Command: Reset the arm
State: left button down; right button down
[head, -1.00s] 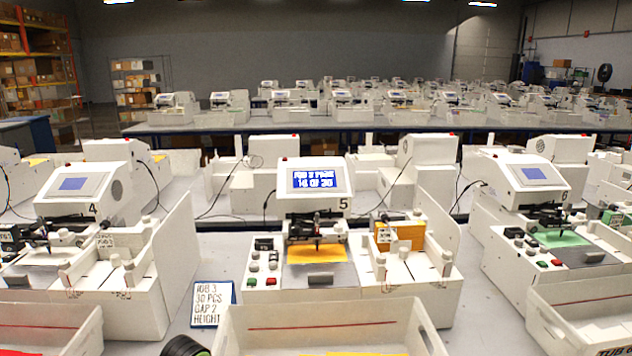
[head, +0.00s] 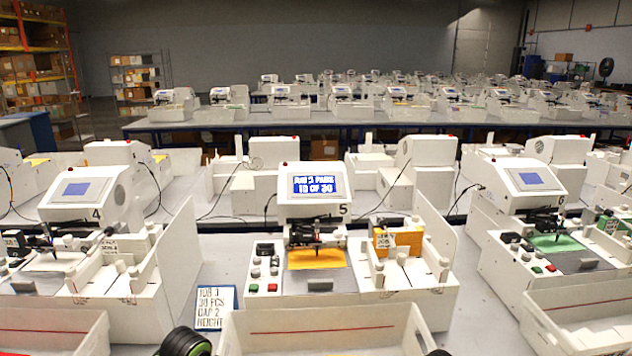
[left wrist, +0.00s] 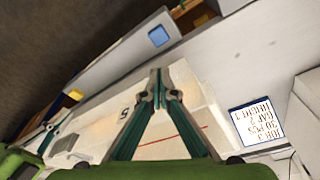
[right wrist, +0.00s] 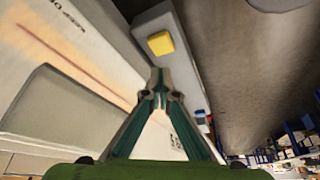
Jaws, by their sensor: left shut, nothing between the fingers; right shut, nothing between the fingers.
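Plotter 5 (head: 315,182) stands in front of me with a lit blue screen. Its dark pen arm (head: 317,230) sits over a yellow sheet (head: 317,259) on the bed. Red and green buttons (head: 262,287) are on the panel to the left of the bed. My left gripper (left wrist: 158,80) is shut and empty in the left wrist view, in front of a white tray near the job card. My right gripper (right wrist: 157,78) is shut and empty in the right wrist view, beside white surfaces. Neither gripper's fingers show in the head view.
A white tray (head: 320,322) stands before plotter 5. A job card (head: 215,307) lies left of it; it also shows in the left wrist view (left wrist: 257,125). Plotter 4 (head: 88,188) and plotter 6 (head: 538,180) flank it. Free tabletop shows between plotters 4 and 5.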

jog(key=shift+r+p, duration=0.5)
jog(key=shift+r, duration=0.4)
jog(key=shift+s+a+f, duration=0.1)
